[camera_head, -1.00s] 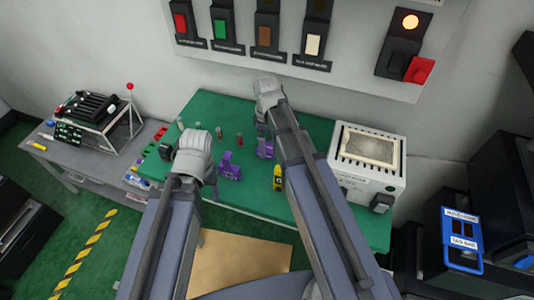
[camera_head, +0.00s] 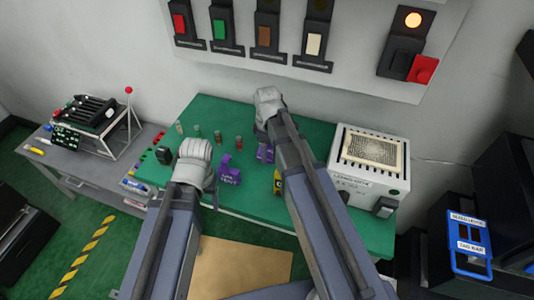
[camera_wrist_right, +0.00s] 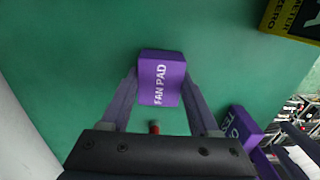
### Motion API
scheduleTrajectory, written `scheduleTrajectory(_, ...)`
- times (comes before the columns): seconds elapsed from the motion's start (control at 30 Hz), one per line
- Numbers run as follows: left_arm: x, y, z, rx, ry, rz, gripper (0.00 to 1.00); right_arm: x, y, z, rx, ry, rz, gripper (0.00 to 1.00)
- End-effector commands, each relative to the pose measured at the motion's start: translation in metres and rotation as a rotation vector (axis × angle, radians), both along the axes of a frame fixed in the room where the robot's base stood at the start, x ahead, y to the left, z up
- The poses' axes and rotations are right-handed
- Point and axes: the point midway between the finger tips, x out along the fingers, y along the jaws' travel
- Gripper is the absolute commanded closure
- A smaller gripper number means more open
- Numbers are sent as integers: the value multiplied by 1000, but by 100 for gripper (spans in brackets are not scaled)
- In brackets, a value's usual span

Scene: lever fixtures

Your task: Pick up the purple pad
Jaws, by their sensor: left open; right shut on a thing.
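A purple block with white letters reading FAN PAD (camera_wrist_right: 161,82) sits between the two fingers of my right gripper (camera_wrist_right: 158,95) in the right wrist view. The fingers are shut on its sides. In the head view the pad (camera_head: 265,154) shows partly beside my right arm, over the green table; I cannot tell whether it touches the table. A second purple block (camera_head: 229,171) stands on the table to its left and shows at the lower right of the right wrist view (camera_wrist_right: 238,128). My left gripper (camera_head: 212,197) is open near that block, its fingers mostly hidden by my wrist.
The green table (camera_head: 222,120) also bears several small pegs, a yellow-and-black block (camera_head: 278,181) partly behind my right arm, and a white box (camera_head: 372,158) at the right. A wall panel with switches (camera_head: 313,38) rises behind. A grey side table (camera_head: 75,160) stands left.

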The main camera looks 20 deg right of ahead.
Motion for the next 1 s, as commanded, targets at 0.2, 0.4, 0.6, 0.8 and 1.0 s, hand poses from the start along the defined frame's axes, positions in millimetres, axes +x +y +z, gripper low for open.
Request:
scheduleTrajectory(0.2, 0, 0, 0, 0, 0, 0, 33, 0, 0, 0, 0, 0, 0, 85)
scheduleTrajectory(0.4, 0, 0, 0, 0, 0, 0, 33, 0, 0, 0, 0, 0, 0, 92)
scheduleTrajectory(0.6, 0, 0, 3, 0, 0, 0, 33, 0, 0, 3, 0, 0, 0, 92)
scheduleTrajectory(0.8, 0, 0, 18, 0, 0, 0, 33, 0, 0, 18, 0, 0, 0, 92)
scheduleTrajectory(1.0, 0, 0, 46, 0, 0, 0, 33, 0, 0, 46, 0, 0, 0, 92)
